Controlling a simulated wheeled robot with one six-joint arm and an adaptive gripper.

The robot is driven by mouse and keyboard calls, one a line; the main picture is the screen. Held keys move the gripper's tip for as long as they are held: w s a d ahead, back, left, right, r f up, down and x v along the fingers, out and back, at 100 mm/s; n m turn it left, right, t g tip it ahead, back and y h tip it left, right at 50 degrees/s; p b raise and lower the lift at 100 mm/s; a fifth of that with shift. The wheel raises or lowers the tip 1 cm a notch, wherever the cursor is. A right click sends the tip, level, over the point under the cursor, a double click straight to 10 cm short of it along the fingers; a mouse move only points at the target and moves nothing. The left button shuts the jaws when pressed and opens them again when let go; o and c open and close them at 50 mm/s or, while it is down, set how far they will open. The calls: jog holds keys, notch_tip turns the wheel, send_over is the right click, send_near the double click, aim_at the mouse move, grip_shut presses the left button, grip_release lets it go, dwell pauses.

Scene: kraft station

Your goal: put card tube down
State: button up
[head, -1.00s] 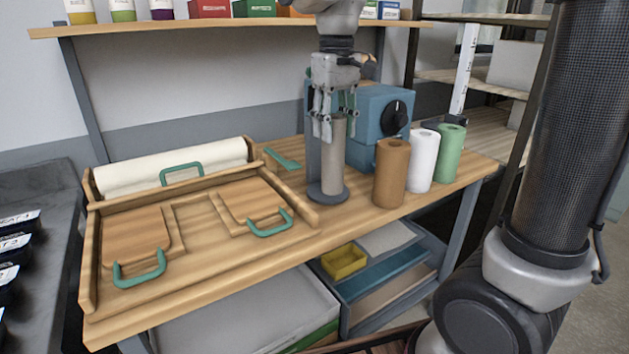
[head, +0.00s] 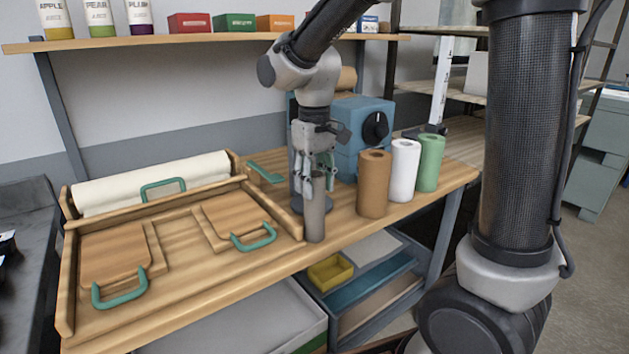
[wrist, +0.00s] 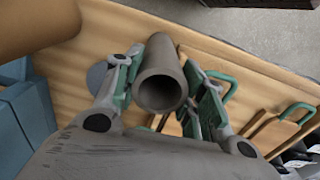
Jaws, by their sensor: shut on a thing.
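The card tube (head: 316,217) is a grey-brown hollow cylinder held upright near the front edge of the wooden bench (head: 265,271). My gripper (head: 315,180) is shut on its upper part, coming from above. In the wrist view the tube's open top (wrist: 160,92) shows between the two green-padded fingers. The tube's lower end is at or just above the bench top; I cannot tell whether it touches. A dark round base with an upright post (head: 298,200) stands just behind the tube, partly hidden by my gripper.
Brown (head: 374,184), white (head: 404,170) and green (head: 430,162) rolls stand to the right, before a blue box with a black knob (head: 350,130). A wooden tray with green-handled boards (head: 113,256) fills the left. Some bench is bare between tube and brown roll.

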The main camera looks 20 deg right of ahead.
jog(key=o, duration=0.8)
jog(key=shift+f, duration=0.1)
notch_tip(320, 180, up, 12)
jog(key=s+d+f+m+t, duration=0.1)
jog(key=s+d, duration=0.4)
jog(key=s, duration=0.1)
jog(key=s+d+f+m+t, duration=0.1)
jog(key=s+d+f+t, duration=0.1)
jog(key=s+d, duration=0.4)
jog(key=s+d+f+m+t, duration=0.1)
jog(key=s+d+f, duration=0.1)
jog(key=s+d, duration=0.3)
jog(key=shift+s+d+f+m, duration=0.1)
jog(key=shift+s+m, duration=0.1)
jog(key=shift+s, duration=0.2)
jog(key=shift+s+d+f+m, duration=0.1)
jog(key=shift+s+m, duration=0.1)
jog(key=shift+s, duration=0.2)
